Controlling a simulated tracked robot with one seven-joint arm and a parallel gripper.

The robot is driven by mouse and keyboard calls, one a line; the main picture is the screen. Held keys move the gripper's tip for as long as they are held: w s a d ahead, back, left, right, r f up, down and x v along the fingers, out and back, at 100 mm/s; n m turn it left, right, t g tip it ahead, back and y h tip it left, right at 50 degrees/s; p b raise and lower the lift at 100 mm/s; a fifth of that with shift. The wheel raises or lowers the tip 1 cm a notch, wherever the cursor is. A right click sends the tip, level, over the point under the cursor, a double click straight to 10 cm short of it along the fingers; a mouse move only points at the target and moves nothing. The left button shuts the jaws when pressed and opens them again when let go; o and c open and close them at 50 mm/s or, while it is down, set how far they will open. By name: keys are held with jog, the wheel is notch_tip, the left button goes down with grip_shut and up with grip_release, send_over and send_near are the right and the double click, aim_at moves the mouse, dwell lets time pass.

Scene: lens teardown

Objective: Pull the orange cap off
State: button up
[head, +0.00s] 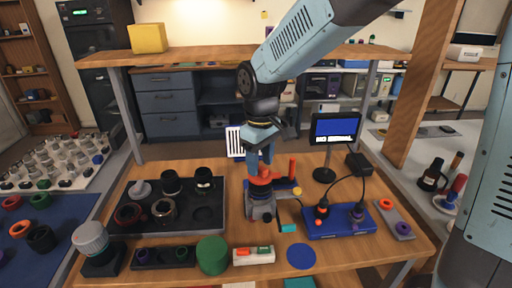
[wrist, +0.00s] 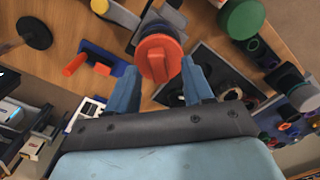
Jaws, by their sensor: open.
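The orange cap (head: 264,178) sits on top of an upright grey and dark lens (head: 262,208) near the middle of the wooden table. In the wrist view the cap (wrist: 158,60) is round with a raised bar across its face, and a dark ring shows around it. My gripper (head: 260,164) points down just above the cap. In the wrist view its two blue fingers (wrist: 160,76) are apart, one on each side of the cap's near edge. I cannot tell whether either finger touches it. The lens is partly hidden below the cap.
A blue base with an orange post (head: 292,168) stands close behind the lens. A black tray (head: 207,218) with dark lens parts lies left. A green disc (head: 212,254) is at the front. A blue box with knobs (head: 340,224) and a small monitor (head: 335,128) are right.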

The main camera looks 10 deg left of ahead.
aim_at(260, 168)
jog(key=shift+f, duration=0.6)
jog(key=shift+c, duration=0.3)
grip_shut()
jog(key=shift+r, duration=1)
dwell(1.3)
jog(key=shift+r, duration=2.05)
